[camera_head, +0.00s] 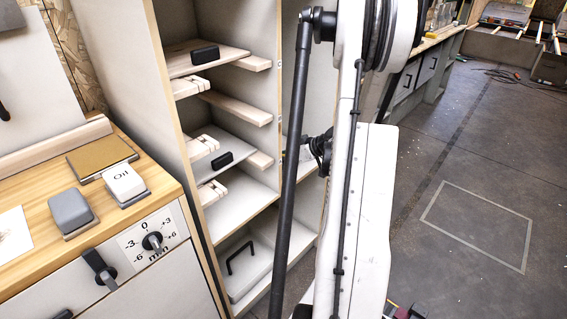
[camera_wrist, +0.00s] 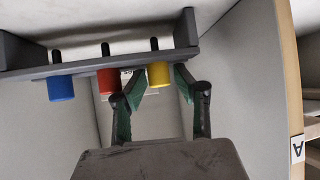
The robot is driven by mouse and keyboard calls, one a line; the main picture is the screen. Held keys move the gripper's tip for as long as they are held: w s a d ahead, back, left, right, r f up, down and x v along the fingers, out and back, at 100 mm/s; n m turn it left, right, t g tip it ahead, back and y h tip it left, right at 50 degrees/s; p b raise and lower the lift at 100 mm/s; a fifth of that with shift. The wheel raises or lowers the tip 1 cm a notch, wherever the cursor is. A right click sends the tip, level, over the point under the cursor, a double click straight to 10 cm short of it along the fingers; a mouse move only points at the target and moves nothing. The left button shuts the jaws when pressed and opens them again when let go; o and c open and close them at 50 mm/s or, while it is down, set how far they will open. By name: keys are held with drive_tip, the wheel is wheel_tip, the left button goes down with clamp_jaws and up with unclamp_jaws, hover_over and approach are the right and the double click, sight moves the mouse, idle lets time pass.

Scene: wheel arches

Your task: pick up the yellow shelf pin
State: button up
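The yellow shelf pin (camera_wrist: 159,74) shows in the wrist view as a short cylinder in a grey rack (camera_wrist: 100,64). It is at the right end of a row, beside a red pin (camera_wrist: 107,82) and a blue pin (camera_wrist: 61,88). My gripper (camera_wrist: 160,82) is open, with one green-padded finger on each side of the yellow pin. Small gaps show between the pin and the fingers. The left finger overlaps part of the red pin in the picture; I cannot tell if they touch. The gripper and the pins do not show in the head view.
Pale cabinet walls (camera_wrist: 250,95) surround the rack, with a wooden edge marked "A" (camera_wrist: 289,100) at right. In the head view, an open shelf unit (camera_head: 222,135) stands beside a wooden counter (camera_head: 150,165). Open floor (camera_head: 465,165) lies at right.

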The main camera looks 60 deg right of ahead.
drive_tip(key=c, duration=0.7)
wheel_tip(320, 180, up, 10)
drive_tip(key=p, duration=0.3)
